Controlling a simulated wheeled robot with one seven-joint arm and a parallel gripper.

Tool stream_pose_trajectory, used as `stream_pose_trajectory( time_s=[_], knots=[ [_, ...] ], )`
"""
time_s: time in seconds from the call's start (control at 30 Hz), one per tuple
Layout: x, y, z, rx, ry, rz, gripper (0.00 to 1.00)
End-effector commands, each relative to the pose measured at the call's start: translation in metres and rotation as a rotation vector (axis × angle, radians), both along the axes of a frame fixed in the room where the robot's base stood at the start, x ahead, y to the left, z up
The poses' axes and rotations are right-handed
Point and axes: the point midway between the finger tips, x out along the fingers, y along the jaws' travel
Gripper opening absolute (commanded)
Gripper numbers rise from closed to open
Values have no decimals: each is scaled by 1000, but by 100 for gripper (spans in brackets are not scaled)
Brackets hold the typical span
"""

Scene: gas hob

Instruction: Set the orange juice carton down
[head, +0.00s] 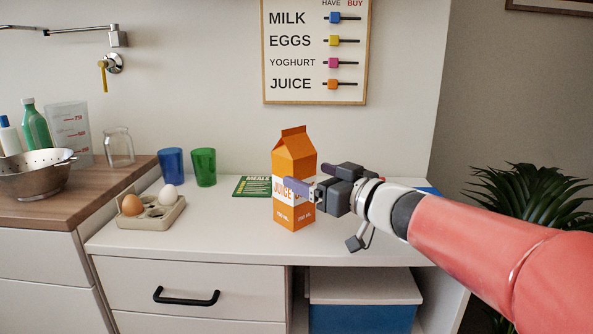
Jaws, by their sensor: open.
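The orange juice carton (295,156) stands upright on the white counter (225,228), right of its middle. It has a gabled top and a white label band with orange lettering. My gripper (304,187) reaches in from the right at the height of the label. It is open, with one finger across the carton's front and the other near its right side. The fingers hide part of the label. I cannot tell whether a finger touches the carton.
A green card (253,186) lies left of the carton. Blue (171,165) and green (203,167) cups stand further left. An egg holder (152,212) with two eggs sits at the counter's left. The counter front between holder and carton is clear.

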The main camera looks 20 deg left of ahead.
Motion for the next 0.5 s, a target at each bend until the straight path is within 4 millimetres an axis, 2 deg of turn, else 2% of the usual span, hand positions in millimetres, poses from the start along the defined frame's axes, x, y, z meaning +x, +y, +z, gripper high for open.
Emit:
stream_pose_trajectory(
  time_s=[0.03, 0.2, 0.5],
  knots=[
    [-6, -10, 1, -1, -1, -3, 82],
    [-19, -31, 1, 0, -1, -1, 82],
    [-24, -40, 0, 1, 0, 0, 82]
  ],
)
